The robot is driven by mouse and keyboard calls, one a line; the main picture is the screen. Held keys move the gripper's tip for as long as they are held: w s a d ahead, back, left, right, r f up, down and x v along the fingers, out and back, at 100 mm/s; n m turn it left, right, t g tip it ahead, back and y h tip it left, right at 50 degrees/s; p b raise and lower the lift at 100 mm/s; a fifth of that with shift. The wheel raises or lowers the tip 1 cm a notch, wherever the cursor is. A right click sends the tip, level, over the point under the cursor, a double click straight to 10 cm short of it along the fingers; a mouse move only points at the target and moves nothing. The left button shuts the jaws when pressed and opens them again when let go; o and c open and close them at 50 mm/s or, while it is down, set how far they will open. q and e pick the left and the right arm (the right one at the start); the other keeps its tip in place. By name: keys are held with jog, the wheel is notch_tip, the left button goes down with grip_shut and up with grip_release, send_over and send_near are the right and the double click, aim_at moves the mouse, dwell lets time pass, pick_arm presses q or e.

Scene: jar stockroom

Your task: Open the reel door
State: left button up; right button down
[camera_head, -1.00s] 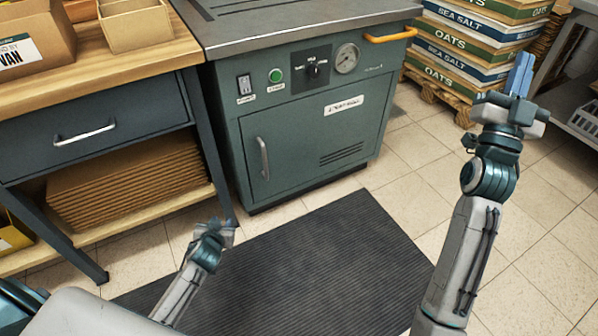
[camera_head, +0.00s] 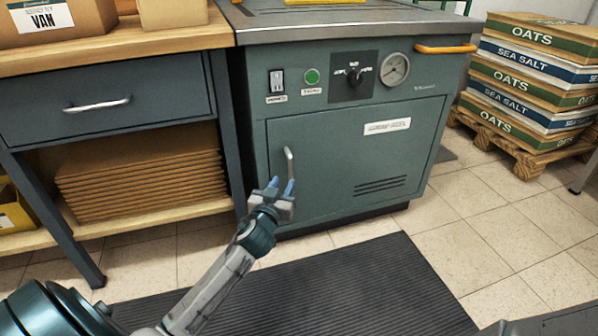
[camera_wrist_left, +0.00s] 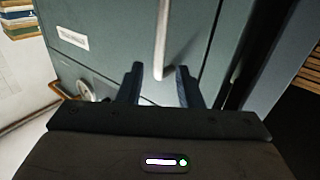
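The green machine's front door (camera_head: 340,165) is closed, with a label and vent slots on it. Its vertical silver handle (camera_head: 289,163) is at the door's left side. My left gripper (camera_head: 281,187) is at the lower end of the handle in the head view. In the left wrist view my left gripper (camera_wrist_left: 159,85) is open, and the handle (camera_wrist_left: 162,40) shows between and beyond its fingertips. I cannot tell whether the fingers touch it. The door (camera_wrist_left: 120,30) fills much of that view. My right gripper is not in view.
A workbench with a drawer (camera_head: 105,107) and flat cardboard (camera_head: 140,170) stands on the left. Sacks on a pallet (camera_head: 520,145) stand at the right. A dark mat (camera_head: 350,290) lies before the machine.

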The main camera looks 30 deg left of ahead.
aim_at(290, 171)
pick_arm(q)
jog(key=b+x, duration=0.2)
jog(key=x, duration=0.6)
jog(key=shift+f, duration=0.15)
grip_shut()
jog(key=shift+s, duration=0.1)
